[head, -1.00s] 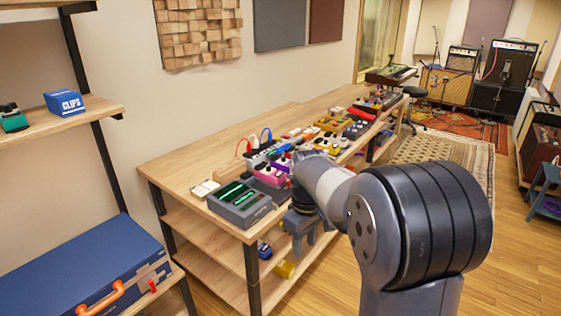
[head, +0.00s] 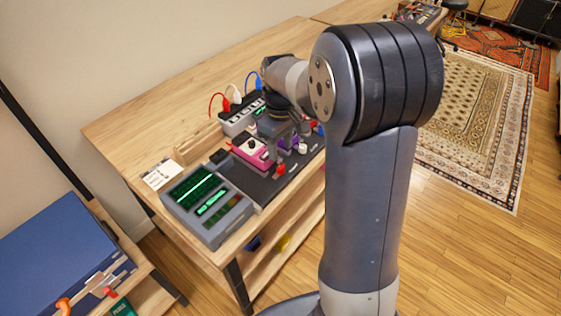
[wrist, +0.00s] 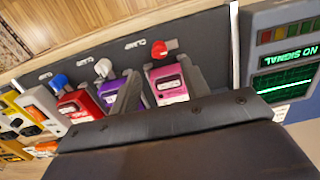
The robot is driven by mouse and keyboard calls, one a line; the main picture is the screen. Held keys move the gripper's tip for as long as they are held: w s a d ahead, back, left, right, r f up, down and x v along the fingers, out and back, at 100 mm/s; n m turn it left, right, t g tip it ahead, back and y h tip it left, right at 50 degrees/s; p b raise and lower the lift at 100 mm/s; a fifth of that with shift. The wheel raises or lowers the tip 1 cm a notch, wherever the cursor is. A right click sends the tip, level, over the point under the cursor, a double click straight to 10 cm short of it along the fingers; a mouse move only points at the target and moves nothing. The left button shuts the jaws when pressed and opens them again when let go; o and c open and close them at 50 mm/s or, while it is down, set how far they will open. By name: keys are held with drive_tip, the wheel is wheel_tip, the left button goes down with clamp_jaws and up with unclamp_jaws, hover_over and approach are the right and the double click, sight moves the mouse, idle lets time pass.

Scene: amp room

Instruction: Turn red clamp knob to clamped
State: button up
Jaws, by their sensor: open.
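The red clamp knob (wrist: 159,47) sits beside a CLAMP label on the dark pedalboard (wrist: 207,30), at the edge of the pink pedal (wrist: 167,84). In the head view the red knob (head: 281,169) is at the board's front edge, near the pink pedal (head: 252,152). My gripper (wrist: 162,68) is open, its two grey fingers apart over the pink pedal. The red knob shows just beyond the fingertips, and I cannot tell the height gap. In the head view my gripper (head: 290,142) is over the board, partly hidden by my arm.
A white knob (wrist: 103,67) and a blue knob (wrist: 58,82) stand along the same edge. Purple and red pedals sit close by. A grey meter box with green screens (head: 208,200) stands at the board's near end. Coloured cables rise behind. Bare wood (head: 180,110) lies at the back.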

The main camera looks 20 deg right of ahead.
sight(281, 165)
wheel_tip(281, 165, down, 7)
drive_tip(key=shift+r, duration=0.15)
clamp_jaws()
idle(0.5)
